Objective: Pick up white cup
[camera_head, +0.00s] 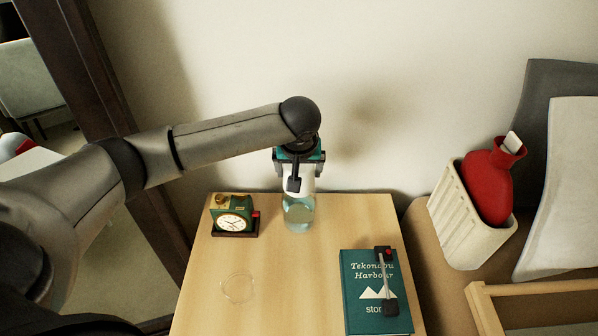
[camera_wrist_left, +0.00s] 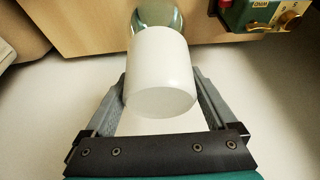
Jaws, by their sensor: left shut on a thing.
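The white cup (camera_wrist_left: 160,75) is between the two fingers of my left gripper (camera_wrist_left: 159,92) in the left wrist view. My left gripper is shut on it. In the head view the white cup (camera_head: 299,183) shows just below my left gripper (camera_head: 299,172), partly hidden by it, near the back edge of the wooden table (camera_head: 300,265). A clear greenish glass vessel (camera_head: 299,214) shows directly below the cup; I cannot tell whether the two touch. My right gripper is in neither view.
A green clock (camera_head: 233,220) stands to the left on the table. A thin clear ring-like thing (camera_head: 237,288) is at front left. A teal book (camera_head: 360,300) with a black, red-tipped object (camera_head: 387,278) on it lies at right. A ribbed white bin (camera_head: 465,225) holds a red bottle (camera_head: 490,180).

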